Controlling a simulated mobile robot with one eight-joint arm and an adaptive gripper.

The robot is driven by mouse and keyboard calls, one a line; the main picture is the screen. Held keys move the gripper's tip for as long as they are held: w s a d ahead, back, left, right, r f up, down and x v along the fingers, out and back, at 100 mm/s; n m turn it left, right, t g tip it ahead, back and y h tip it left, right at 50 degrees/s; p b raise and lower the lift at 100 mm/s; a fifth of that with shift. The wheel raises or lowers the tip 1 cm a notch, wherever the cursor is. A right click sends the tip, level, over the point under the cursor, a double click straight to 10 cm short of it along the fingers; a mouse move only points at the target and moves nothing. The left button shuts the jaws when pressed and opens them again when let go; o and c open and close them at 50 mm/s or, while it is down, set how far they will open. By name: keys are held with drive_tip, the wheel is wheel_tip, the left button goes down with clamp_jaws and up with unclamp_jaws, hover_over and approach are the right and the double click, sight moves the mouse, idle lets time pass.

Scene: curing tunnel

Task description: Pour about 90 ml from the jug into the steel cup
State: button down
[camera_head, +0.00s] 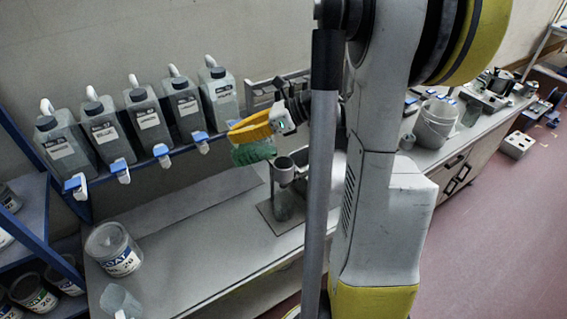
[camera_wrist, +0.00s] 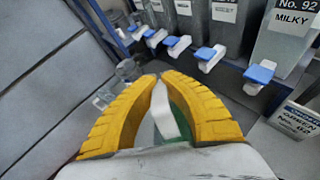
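My gripper (camera_head: 258,127) has yellow fingers closed around a pale handle strip in the wrist view (camera_wrist: 160,84). The handle belongs to a green translucent jug (camera_head: 253,153), which hangs just below the fingers in the head view. Only a little of the jug's green body (camera_wrist: 178,118) shows between the fingers in the wrist view; its fill level cannot be told. A grey steel cup (camera_head: 283,168) is held up on a stand just right of and below the jug. The jug appears apart from it. A clear vessel (camera_head: 287,206) stands beneath the cup.
Several labelled canisters with blue-lever taps (camera_head: 147,116) line the back rack. A paint tin (camera_head: 114,250) and a clear beaker (camera_head: 120,301) stand at the bench's left end. The bench middle (camera_head: 190,245) is clear.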

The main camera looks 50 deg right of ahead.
drive_tip(key=shift+s+d, duration=0.2)
drive_tip(key=shift+s, duration=0.05)
drive_tip(key=shift+s+d+r+t+y+b, duration=0.25)
drive_tip(key=shift+r+t+y+b, duration=0.15)
idle(0.8)
drive_tip(key=shift+s+d+r+b, duration=0.3)
drive_tip(key=shift+d+r+b, duration=0.05)
drive_tip(key=shift+d+b, duration=0.1)
idle(0.5)
drive_tip(key=shift+s+d+r+t+y+b, duration=0.45)
drive_tip(key=shift+s+t+y+b, duration=0.15)
drive_tip(key=shift+t+y+b, duration=0.1)
idle(1.4)
